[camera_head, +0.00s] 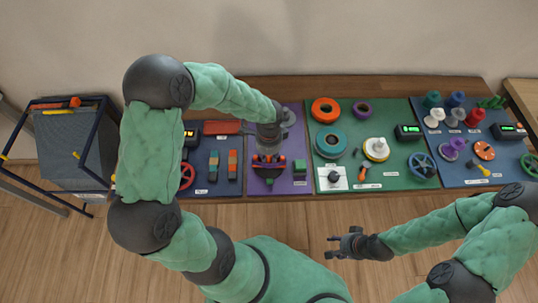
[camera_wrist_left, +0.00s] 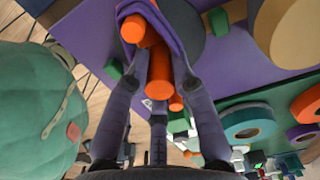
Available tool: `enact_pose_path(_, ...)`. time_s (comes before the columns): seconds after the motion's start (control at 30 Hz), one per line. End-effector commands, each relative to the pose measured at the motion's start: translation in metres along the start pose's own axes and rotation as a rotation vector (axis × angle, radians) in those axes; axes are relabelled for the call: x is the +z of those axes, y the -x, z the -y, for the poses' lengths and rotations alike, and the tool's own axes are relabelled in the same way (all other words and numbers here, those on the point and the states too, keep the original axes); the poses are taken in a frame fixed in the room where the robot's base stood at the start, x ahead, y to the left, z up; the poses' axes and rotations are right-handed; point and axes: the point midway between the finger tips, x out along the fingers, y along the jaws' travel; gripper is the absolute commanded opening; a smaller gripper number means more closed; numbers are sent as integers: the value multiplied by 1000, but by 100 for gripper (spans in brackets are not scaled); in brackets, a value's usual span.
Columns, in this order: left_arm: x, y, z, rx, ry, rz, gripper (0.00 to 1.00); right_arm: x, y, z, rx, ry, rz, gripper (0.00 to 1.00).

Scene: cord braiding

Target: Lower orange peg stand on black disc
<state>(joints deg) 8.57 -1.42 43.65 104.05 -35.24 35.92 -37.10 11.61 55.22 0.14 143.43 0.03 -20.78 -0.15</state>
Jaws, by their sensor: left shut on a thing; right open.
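The orange peg stand (camera_wrist_left: 160,78) shows in the left wrist view as thick orange pegs between my left gripper's (camera_wrist_left: 160,62) fingers. The fingers are shut on it. In the head view my left gripper (camera_head: 268,158) is over the purple mat (camera_head: 290,125), with bits of orange at its fingertips. A dark disc (camera_wrist_left: 188,42) lies on the purple surface behind the stand in the left wrist view. I cannot tell whether the stand touches the disc. My right gripper (camera_head: 342,243) is open and empty, in front of the table.
A green block (camera_head: 299,168) stands right of my left gripper. The green mat (camera_head: 345,180) beside it carries an orange ring (camera_head: 325,110), a teal ring (camera_head: 331,139) and a white-yellow spool (camera_head: 376,149). Blue mats with more parts lie at both sides.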

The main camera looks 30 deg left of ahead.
Motion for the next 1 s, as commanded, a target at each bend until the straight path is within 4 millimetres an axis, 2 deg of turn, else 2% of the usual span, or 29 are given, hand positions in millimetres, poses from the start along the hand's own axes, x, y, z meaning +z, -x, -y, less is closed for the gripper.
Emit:
enact_pose_path(0.73, 0, -10, 0, 0, 0, 0, 0, 0, -7, -2, 0, 0, 0, 48)
enact_pose_path(0.77, 0, -10, 0, 0, 0, 0, 31, 0, -7, -2, 0, 0, 0, 48)
enact_pose_path(0.83, 0, -9, 0, 0, 0, 0, 51, 0, -6, -2, 0, 0, 0, 48)
enact_pose_path(1.0, 0, -9, 0, 0, 0, 0, 53, 0, -6, -2, 0, 0, 0, 48)
